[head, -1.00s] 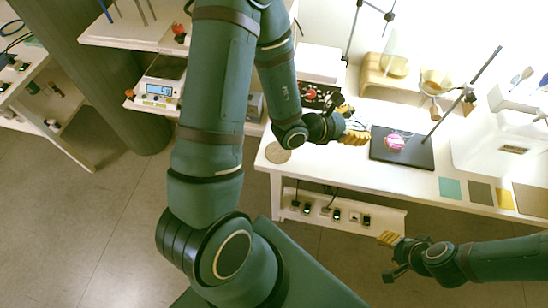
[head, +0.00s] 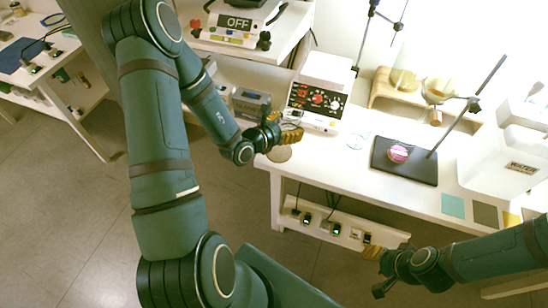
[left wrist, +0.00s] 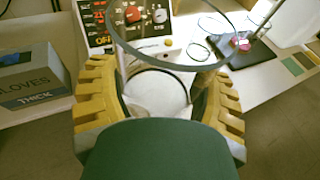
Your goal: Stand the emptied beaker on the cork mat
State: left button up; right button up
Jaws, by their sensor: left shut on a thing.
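My left gripper (head: 291,134) is shut on a clear glass beaker. In the left wrist view the beaker's round rim (left wrist: 168,66) stands out between the yellow fingers of the left gripper (left wrist: 158,105); it looks empty. In the head view the beaker is hard to make out. The round tan cork mat (head: 279,154) lies at the table's front left corner, just below the fingers in the picture and partly covered by them. The gap between beaker and mat cannot be judged. My right gripper (head: 376,268) hangs in front of the table, its jaw gap unclear.
A white instrument with red displays (head: 318,92) stands behind the mat. A glove box (left wrist: 32,75) is left of the gripper. A clear glass dish (head: 358,140) and a dark stand base (head: 405,162) with a pink item (head: 398,153) are to the right.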

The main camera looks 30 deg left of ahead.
pick_arm(q)
jog(key=shift+n+y, duration=0.4)
jog(key=shift+y, duration=0.3)
jog(key=a+f, duration=0.2)
jog(key=a, duration=0.1)
jog(key=shift+w+a+f+b, duration=0.15)
jog(key=shift+w+b, duration=0.05)
jog(key=shift+b, duration=0.2)
jog(key=b, duration=0.1)
send_over(278, 152)
notch_tip(278, 152, down, 5)
jog(key=shift+w+f, duration=0.1)
jog(key=shift+f+b, duration=0.65)
jog(key=shift+f, duration=1.4)
jog(key=o, duration=1.3)
jog(key=shift+f, duration=0.15)
